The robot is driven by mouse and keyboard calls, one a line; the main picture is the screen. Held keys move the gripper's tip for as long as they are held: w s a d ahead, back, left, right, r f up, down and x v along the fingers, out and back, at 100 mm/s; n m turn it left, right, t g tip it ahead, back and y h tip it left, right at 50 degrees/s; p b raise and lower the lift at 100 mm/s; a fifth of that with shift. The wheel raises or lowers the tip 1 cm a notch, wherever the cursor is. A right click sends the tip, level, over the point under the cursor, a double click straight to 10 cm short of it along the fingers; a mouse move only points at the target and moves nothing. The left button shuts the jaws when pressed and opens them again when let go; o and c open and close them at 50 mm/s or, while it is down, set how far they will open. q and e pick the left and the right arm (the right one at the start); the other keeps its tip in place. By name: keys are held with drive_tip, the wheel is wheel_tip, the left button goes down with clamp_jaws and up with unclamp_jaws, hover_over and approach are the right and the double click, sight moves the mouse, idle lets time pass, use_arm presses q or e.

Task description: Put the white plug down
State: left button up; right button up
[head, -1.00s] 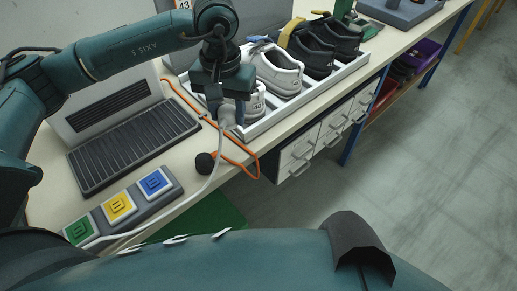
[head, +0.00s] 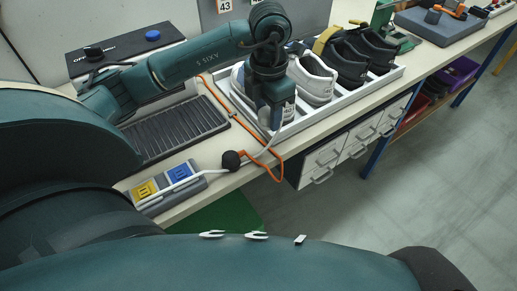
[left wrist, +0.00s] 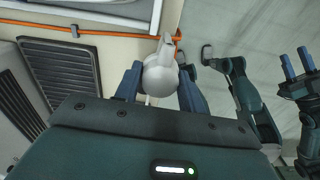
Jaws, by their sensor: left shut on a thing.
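My left gripper (head: 272,120) is at the near left end of the shoe tray, over the bench's front edge. In the left wrist view, its blue fingers are closed on the rounded white plug (left wrist: 158,76), one on each side. In the head view the gripper largely hides the plug.
The white tray (head: 340,107) holds a white shoe (head: 314,80) and black shoes (head: 378,50). An orange cable (head: 268,166) loops over the bench edge. A pad with yellow and blue squares (head: 180,173) and a black ribbed mat (head: 180,130) lie left. Drawers (head: 322,160) hang below.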

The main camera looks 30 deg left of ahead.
sight(258, 151)
use_arm(q)
drive_tip(key=n, duration=0.2)
drive_tip(key=a+n, duration=0.1)
drive_tip(key=n, duration=0.2)
drive_tip(key=shift+s+a+f, duration=0.1)
drive_tip(key=shift+s+f, duration=0.05)
drive_tip(key=shift+f, duration=0.05)
drive_tip(key=n, duration=0.4)
drive_tip(key=shift+s+a+f, duration=0.1)
drive_tip(key=shift+a+f, duration=0.05)
drive_tip(key=shift+a, duration=0.25)
drive_tip(key=shift+n, duration=0.3)
wheel_tip(258, 151, down, 10)
drive_tip(key=shift+r+p, duration=0.2)
drive_tip(key=shift+p, duration=0.25)
drive_tip(key=shift+f, duration=0.3)
drive_tip(key=o, duration=1.3)
